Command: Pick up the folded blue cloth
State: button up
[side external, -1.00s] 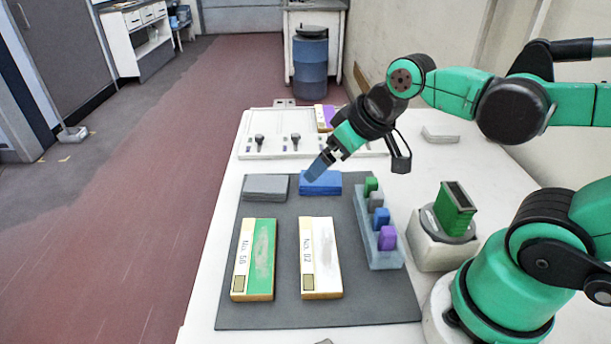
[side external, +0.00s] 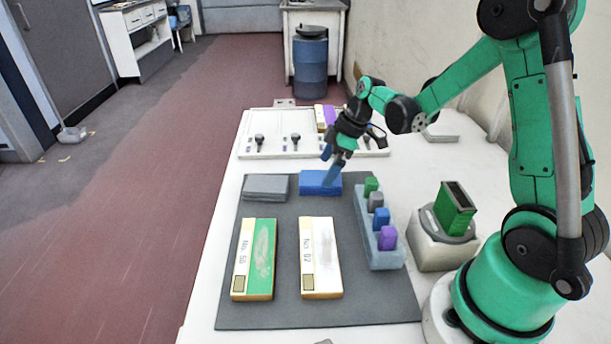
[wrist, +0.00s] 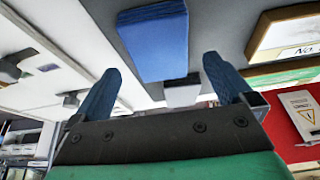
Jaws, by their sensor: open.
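The folded blue cloth (side external: 318,183) lies flat at the back of the dark grey mat (side external: 270,318), right of a folded grey cloth (side external: 265,187). In the wrist view the blue cloth (wrist: 152,42) shows ahead of the fingers, centred roughly between them. My gripper (side external: 330,168) is just above the blue cloth's right part in the side view, fingers pointing down. In the wrist view my gripper (wrist: 160,85) has its two blue fingers wide apart with nothing between them. Whether a fingertip touches the cloth I cannot tell.
Two labelled boards, one green (side external: 254,260) and one white (side external: 321,258), lie on the mat. A pale blue rack (side external: 386,258) with several coloured blocks stands at right. Behind is a white panel with knobs (side external: 273,146). A green piece sits in a grey holder (side external: 444,252).

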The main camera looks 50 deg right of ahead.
aim_at(320, 177)
jog(key=shift+x, duration=1.65)
jog(key=c, duration=1.1)
jog(key=shift+c, duration=0.2)
jog(key=shift+r, duration=0.1)
notch_tip(320, 177, up, 20)
